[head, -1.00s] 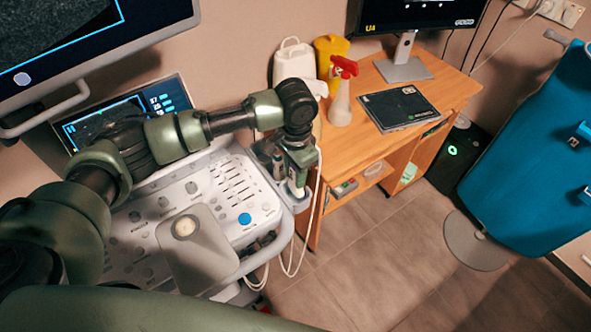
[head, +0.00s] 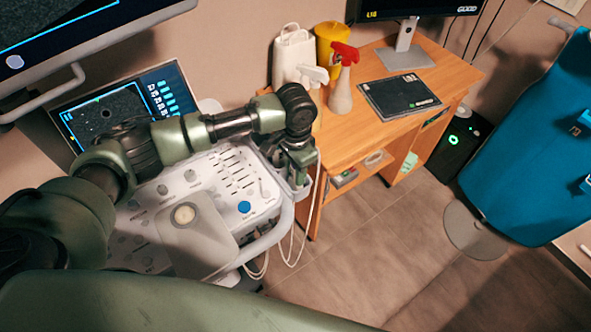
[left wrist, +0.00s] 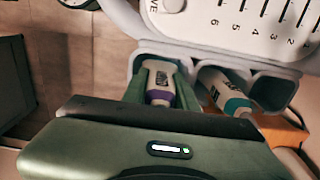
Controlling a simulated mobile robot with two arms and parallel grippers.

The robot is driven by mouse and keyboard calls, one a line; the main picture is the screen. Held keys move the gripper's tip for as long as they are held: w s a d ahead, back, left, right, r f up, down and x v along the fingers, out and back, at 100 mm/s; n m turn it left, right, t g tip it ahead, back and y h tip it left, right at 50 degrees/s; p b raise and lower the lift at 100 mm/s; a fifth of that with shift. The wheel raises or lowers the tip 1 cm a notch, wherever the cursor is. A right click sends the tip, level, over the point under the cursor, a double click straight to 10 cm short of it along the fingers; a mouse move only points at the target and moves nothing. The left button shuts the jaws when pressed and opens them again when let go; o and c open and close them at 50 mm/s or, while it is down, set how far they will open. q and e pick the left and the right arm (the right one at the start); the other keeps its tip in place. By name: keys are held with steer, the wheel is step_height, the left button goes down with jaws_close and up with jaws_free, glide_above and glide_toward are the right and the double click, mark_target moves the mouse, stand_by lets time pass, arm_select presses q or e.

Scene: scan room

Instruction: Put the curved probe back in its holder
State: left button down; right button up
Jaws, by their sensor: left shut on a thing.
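My left gripper (head: 298,158) points down at the right side of the ultrasound console, at the probe holder (head: 301,188). In the left wrist view its green fingers stand on both sides of a pale probe with a purple band (left wrist: 159,82), and it is shut on this probe. The probe lines up with the left compartment of the grey holder (left wrist: 188,57); its lower end is hidden, so I cannot tell how deep it sits. A second probe with a teal band (left wrist: 224,92) is in the neighbouring compartment. My right gripper is not in view.
The console panel (head: 235,180) lies directly left of the holder. A wooden desk (head: 380,125) with a spray bottle (head: 341,95) stands to the right. Probe cables (head: 305,225) hang below the holder. Open floor (head: 370,240) lies at the lower right.

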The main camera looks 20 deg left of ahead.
arm_select(q)
steer(key=shift+f, duration=0.3)
stand_by(0.5)
steer(key=c, duration=1)
jaws_free()
steer(key=shift+c, duration=0.2)
steer(key=shift+r+b, duration=0.55)
steer(key=shift+r, duration=3.35)
